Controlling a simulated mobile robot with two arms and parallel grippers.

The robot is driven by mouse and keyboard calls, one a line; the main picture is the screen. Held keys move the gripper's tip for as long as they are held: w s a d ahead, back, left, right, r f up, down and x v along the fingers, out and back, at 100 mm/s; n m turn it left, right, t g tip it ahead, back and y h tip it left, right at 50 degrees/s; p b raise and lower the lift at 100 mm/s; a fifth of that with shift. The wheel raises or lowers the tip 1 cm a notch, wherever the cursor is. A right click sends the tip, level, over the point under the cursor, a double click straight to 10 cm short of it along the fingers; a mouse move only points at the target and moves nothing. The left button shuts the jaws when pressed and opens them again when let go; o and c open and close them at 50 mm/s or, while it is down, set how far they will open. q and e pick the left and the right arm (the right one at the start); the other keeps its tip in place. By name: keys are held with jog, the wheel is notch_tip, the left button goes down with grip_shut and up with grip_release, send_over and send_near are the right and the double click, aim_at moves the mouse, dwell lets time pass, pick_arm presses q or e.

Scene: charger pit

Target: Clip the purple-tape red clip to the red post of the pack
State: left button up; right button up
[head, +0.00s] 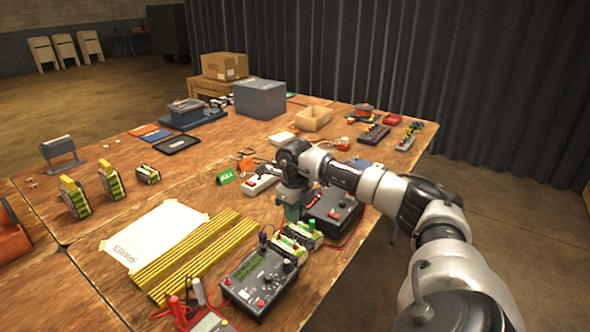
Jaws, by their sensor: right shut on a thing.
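My right gripper (293,214) points down just behind the packs, between them and the rear charger. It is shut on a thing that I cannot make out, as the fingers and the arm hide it. Two small packs with yellow-green and white bands, a front one (286,249) and a rear one (302,235), lie side by side under and in front of the gripper. A red lead (346,240) loops from the rear charger (334,213) toward the packs. The purple tape and the red post are too small to tell. My left gripper is not in view.
A charger with a green screen (262,281) stands in front of the packs. A red meter (210,321) with probes is at the front edge. Yellow striped bars (187,255) and a paper sheet (152,234) lie left. More packs (111,182) stand farther left.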

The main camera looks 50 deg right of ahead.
jog(key=shift+f, duration=0.15)
jog(key=shift+f+b, duration=1.9)
jog(key=shift+f, duration=1.45)
jog(key=shift+f+p, duration=0.2)
jog(key=shift+p, duration=0.1)
jog(key=o, duration=0.8)
jog(key=shift+o, duration=1)
